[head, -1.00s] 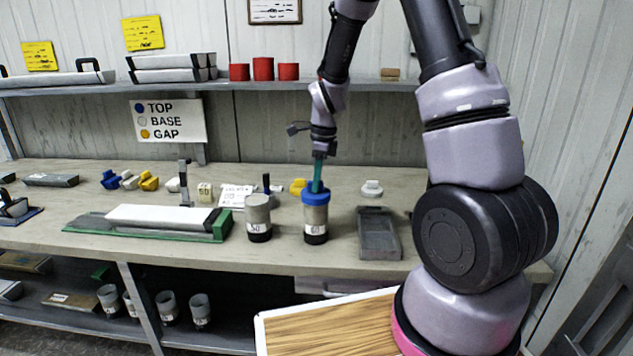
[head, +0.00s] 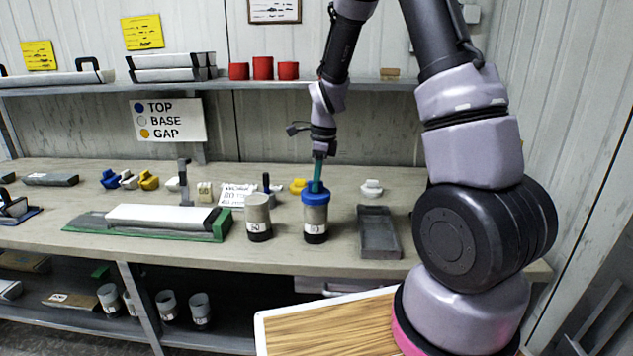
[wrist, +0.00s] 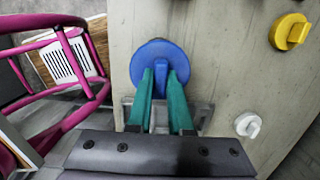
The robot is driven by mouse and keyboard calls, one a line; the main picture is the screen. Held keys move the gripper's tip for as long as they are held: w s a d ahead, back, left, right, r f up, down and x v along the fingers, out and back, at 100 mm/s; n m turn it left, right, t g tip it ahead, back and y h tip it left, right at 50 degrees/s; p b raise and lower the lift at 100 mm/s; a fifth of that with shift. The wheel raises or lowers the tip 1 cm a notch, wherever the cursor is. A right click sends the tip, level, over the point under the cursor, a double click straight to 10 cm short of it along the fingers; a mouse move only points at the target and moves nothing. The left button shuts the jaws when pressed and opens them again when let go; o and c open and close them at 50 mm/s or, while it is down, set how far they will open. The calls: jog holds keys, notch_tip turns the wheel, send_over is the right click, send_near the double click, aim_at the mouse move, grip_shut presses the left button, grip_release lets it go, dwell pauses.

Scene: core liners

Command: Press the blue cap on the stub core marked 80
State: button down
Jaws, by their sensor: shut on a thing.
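The blue cap (head: 315,197) sits level on top of a grey stub core (head: 315,221) standing upright on the bench. The two-digit label near that core's dark foot is too small to read surely; it could be 60 or 80. My gripper (head: 317,186) points down with its green fingers shut on the cap's upright tab. In the wrist view the blue cap (wrist: 160,52) is a round disc with its tab between the fingers (wrist: 160,80); it hides the core beneath. A second, uncapped stub core (head: 258,215) stands to the left, its label also unclear.
A grey tray (head: 379,246) lies right of the capped core. A white cap (head: 371,188) and a yellow cap (head: 298,186) lie behind. A green-edged core holder (head: 150,217) fills the bench to the left. A sign (head: 168,121) reads blue TOP, white BASE, yellow GAP.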

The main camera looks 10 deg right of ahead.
jog(key=shift+f, duration=1.1)
jog(key=c, duration=0.7)
grip_release()
jog(key=shift+c, duration=0.2)
jog(key=shift+o, duration=0.3)
jog(key=o, duration=0.4)
jog(key=shift+r, duration=3.5)
